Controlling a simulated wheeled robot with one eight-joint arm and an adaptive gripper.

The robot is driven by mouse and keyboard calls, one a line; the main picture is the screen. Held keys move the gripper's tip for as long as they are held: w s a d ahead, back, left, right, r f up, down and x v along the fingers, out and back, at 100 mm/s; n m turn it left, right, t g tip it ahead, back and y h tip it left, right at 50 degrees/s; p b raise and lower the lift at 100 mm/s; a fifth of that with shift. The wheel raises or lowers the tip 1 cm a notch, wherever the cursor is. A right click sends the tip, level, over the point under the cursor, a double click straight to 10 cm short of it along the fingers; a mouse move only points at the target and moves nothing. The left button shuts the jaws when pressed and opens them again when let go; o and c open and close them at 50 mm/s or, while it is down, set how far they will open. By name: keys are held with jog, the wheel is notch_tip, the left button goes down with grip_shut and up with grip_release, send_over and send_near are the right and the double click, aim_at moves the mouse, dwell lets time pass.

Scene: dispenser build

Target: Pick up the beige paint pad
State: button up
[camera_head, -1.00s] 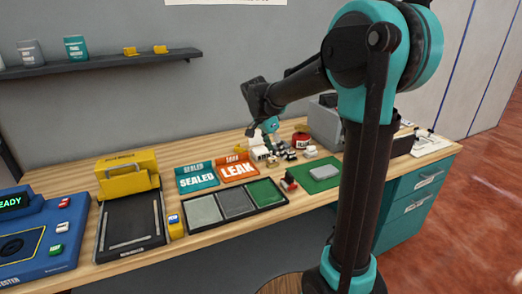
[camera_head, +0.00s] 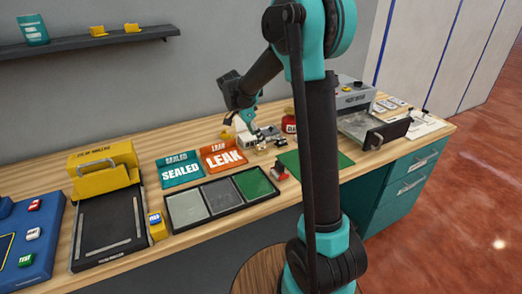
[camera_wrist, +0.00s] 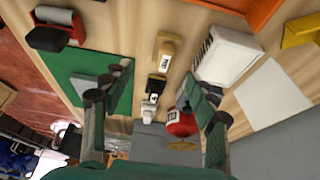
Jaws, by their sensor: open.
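My gripper (camera_head: 249,112) is open and empty above the cluster of small parts at the back of the bench. In the wrist view its two fingers (camera_wrist: 155,86) point down, spread on either side of a row of small pieces. A small beige block (camera_wrist: 168,46) with a pale label and dark end lies in that row. It may be the beige paint pad, but I cannot tell for sure. A black piece (camera_wrist: 155,88) and a small white piece (camera_wrist: 148,110) lie nearer the gripper. Nothing is between the fingers at their height.
A white box (camera_wrist: 228,56) and a red labelled pot (camera_wrist: 180,124) stand close to the right finger. A green mat (camera_wrist: 88,68) lies left, partly behind my arm in the head view. The LEAK tray (camera_head: 222,156) and SEALED tray (camera_head: 181,171) are to the left.

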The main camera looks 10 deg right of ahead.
aim_at(261, 148)
jog(key=shift+x, duration=1.1)
jog(key=shift+w+x, duration=0.15)
jog(key=shift+x, duration=1.1)
jog(key=shift+w+x, duration=0.15)
jog(key=shift+x, duration=1.15)
jog(key=shift+a, duration=0.15)
jog(key=c, duration=1.1)
